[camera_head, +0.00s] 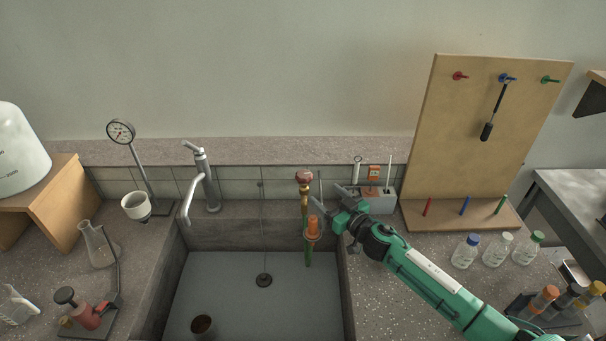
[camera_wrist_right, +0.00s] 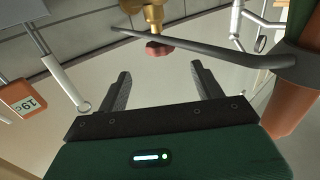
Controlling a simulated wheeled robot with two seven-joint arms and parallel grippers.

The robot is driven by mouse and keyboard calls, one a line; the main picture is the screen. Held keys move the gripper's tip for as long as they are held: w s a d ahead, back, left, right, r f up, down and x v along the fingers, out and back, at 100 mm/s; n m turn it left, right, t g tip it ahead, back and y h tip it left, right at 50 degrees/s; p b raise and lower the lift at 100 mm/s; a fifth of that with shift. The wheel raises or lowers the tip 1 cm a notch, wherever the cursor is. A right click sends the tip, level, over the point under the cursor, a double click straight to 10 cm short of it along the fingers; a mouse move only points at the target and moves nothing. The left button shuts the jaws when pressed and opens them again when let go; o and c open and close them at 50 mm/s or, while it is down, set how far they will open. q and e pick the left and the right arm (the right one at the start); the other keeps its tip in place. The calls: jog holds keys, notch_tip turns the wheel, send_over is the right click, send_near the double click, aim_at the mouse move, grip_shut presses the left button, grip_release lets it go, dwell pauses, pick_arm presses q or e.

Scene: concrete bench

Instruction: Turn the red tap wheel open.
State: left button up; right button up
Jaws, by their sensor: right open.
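The red tap wheel (camera_head: 304,177) sits on top of a brass tap (camera_head: 304,194) at the back edge of the sink. In the right wrist view the red wheel (camera_wrist_right: 159,50) shows beyond the fingertips, roughly midway between them, with the brass body (camera_wrist_right: 153,14) at the top of the picture. My right gripper (camera_head: 326,194) is open and empty, just right of the tap and apart from the wheel; its two dark fingers also show in the wrist view (camera_wrist_right: 161,69). My left gripper is not in view.
An orange piece (camera_head: 313,226) in a holder stands close below my right gripper. In the wrist view a grey bar (camera_wrist_right: 215,50) crosses near the fingertips. A silver faucet (camera_head: 205,180) is left of the tap. A pegboard (camera_head: 480,130) and bottles (camera_head: 497,250) stand right.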

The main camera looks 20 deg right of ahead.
aim_at(309, 181)
jog(key=x, duration=0.4)
jog(key=shift+s, duration=0.1)
jog(key=x, duration=0.6)
jog(key=shift+w+a+f+p, duration=0.1)
jog(key=shift+w+f+p, duration=0.05)
jog(key=shift+w+p, duration=0.15)
jog(key=shift+w+a, duration=0.1)
jog(key=shift+w, duration=0.2)
jog(key=shift+w+a, duration=0.1)
jog(key=shift+w, duration=0.1)
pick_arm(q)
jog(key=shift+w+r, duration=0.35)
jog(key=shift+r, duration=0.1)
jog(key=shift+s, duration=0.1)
pick_arm(e)
jog(key=c, duration=0.9)
